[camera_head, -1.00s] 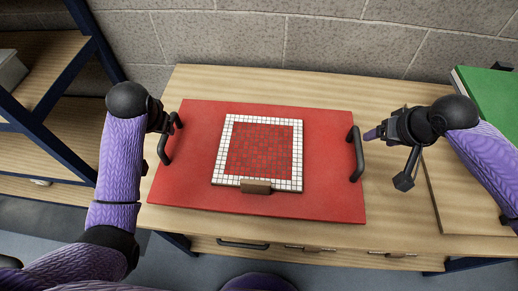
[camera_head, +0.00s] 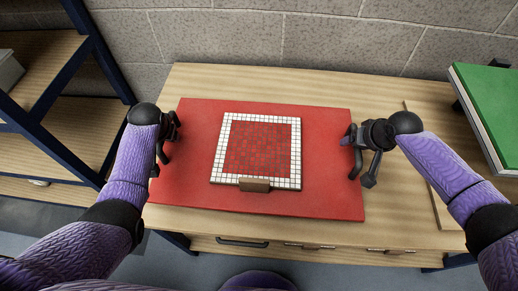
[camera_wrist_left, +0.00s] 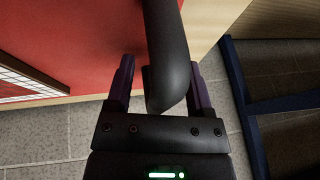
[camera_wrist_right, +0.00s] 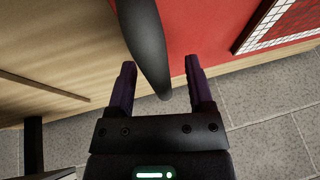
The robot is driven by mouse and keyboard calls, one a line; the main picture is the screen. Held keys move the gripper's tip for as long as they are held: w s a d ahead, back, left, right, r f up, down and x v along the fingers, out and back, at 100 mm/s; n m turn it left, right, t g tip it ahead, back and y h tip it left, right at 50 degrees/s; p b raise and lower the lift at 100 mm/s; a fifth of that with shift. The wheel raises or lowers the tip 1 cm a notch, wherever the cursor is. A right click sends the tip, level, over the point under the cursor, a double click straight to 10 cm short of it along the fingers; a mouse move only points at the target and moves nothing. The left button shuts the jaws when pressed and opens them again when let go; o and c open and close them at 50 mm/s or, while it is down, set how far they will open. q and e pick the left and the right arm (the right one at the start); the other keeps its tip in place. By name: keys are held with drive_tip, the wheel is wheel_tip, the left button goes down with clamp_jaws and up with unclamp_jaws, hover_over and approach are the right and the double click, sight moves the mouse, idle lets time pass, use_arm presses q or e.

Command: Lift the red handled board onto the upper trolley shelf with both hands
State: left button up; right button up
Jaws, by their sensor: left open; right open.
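The red board (camera_head: 190,185) lies flat on the wooden table and carries a red-and-white mosaic panel (camera_head: 262,150). It has a dark handle at each short side. My left gripper (camera_head: 172,128) is open at the left handle (camera_head: 162,153). In the left wrist view that handle (camera_wrist_left: 165,45) lies between the open fingers (camera_wrist_left: 161,70). My right gripper (camera_head: 352,138) is open at the right handle (camera_head: 355,165). In the right wrist view that handle (camera_wrist_right: 145,40) lies between the open fingers (camera_wrist_right: 160,68). A blue-framed unit with wooden shelves (camera_head: 40,60) stands at the left.
A grey block (camera_head: 8,70) lies on the unit's upper shelf. A brick wall (camera_head: 250,40) closes the back. Drawers run along the table front.

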use_arm(q)
clamp_jaws()
use_arm(e)
clamp_jaws()
idle(0.9)
use_arm(q)
drive_tip(key=shift+r, duration=0.1)
